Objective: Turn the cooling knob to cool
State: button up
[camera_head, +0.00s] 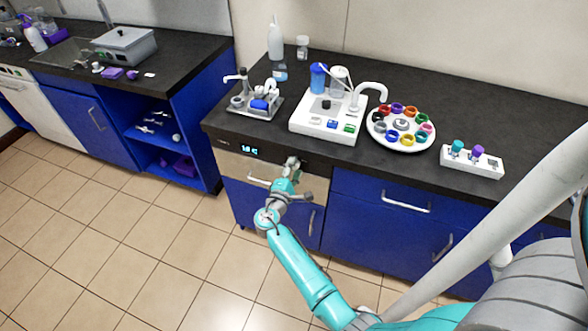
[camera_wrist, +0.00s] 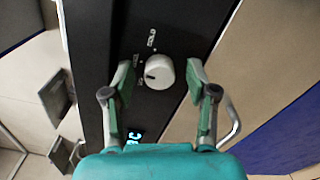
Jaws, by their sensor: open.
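The cooling knob (camera_wrist: 159,72) is a round white dial on a black panel (camera_wrist: 176,25) in the wrist view. A dark mark on its face points to the left side of the dial. Small white lettering sits above and left of it, too blurred to read surely. My gripper (camera_wrist: 160,78) is open, with one green-padded finger on each side of the knob and visible gaps between pads and knob. In the head view my gripper (camera_head: 292,165) is at the dark front panel (camera_head: 222,139), right of a blue display (camera_head: 249,150). There it hides the knob.
Above the panel, the black counter (camera_head: 465,120) holds a white device (camera_head: 311,127), a round carousel of coloured caps (camera_head: 401,146) and a small rack (camera_head: 485,163). Drawer handles (camera_head: 403,206) stick out below. Tiled floor is open to the left.

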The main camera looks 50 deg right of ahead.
jog(key=shift+a, duration=0.1)
jog(key=v, duration=1.1)
jog(key=shift+s+a, duration=0.15)
jog(key=shift+a, duration=0.25)
jog(key=s+a+f+n+t+y, duration=0.1)
jog(key=s+a+f+y, duration=0.2)
jog(key=s+f, duration=0.2)
jog(key=s+a+f+t+y, duration=0.2)
jog(key=s+a+f+y, duration=0.15)
jog(key=s+f, duration=0.2)
jog(key=s+a+m+t+y, duration=0.1)
jog(key=s+a+y, duration=0.5)
jog(key=s, duration=0.4)
jog(key=s+a+r+m+t+y, duration=0.2)
jog(key=s+a+r+y, duration=0.1)
jog(key=s+a+r, duration=0.45)
jog(key=s+a+r+m+t, duration=0.1)
jog(key=s+r+m, duration=0.2)
jog(key=r, duration=0.4)
jog(key=s+a+r+m+t+y, duration=0.1)
jog(key=s+r, duration=0.3)
jog(key=r, duration=0.4)
jog(key=shift+s+r+m+t, duration=0.3)
jog(key=shift+s+r+m, duration=0.1)
jog(key=shift+m, duration=0.5)
